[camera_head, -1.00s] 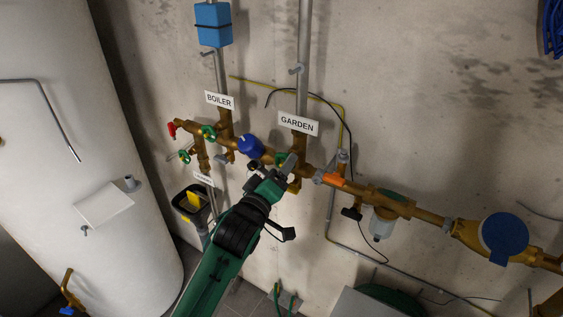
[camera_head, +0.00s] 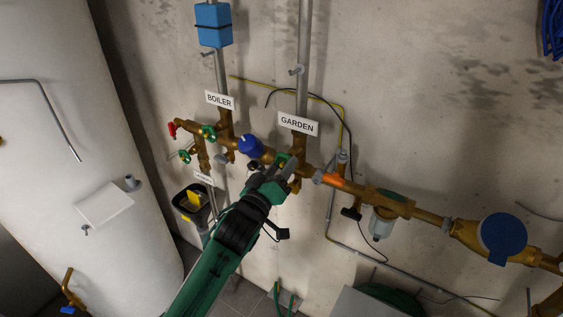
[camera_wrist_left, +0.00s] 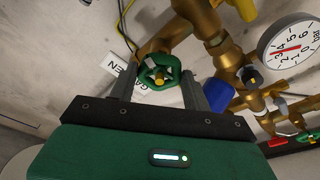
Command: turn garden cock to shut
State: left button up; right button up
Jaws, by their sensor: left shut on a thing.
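The garden cock is a green handwheel (camera_head: 281,160) on the brass pipe below the GARDEN sign (camera_head: 298,124). In the left wrist view the green wheel (camera_wrist_left: 159,72) sits between my two grey fingers. My left gripper (camera_head: 284,174) reaches up to it from below left. In the left wrist view the gripper (camera_wrist_left: 160,88) is shut on the wheel, with one finger on each side. In the head view the gripper hides part of the cock. My right gripper is not in view.
A green wheel (camera_head: 209,132) sits below the BOILER sign (camera_head: 219,100). A pressure gauge (camera_wrist_left: 290,48) shows in the left wrist view.

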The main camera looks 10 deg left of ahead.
pick_arm(q)
jog(key=shift+m, duration=0.8)
jog(key=m+h+p, duration=0.1)
jog(key=m, duration=0.3)
jog(key=shift+a, duration=0.15)
jog(key=shift+f+m, duration=0.1)
jog(key=shift+m, duration=0.6)
jog(key=shift+h, duration=0.4)
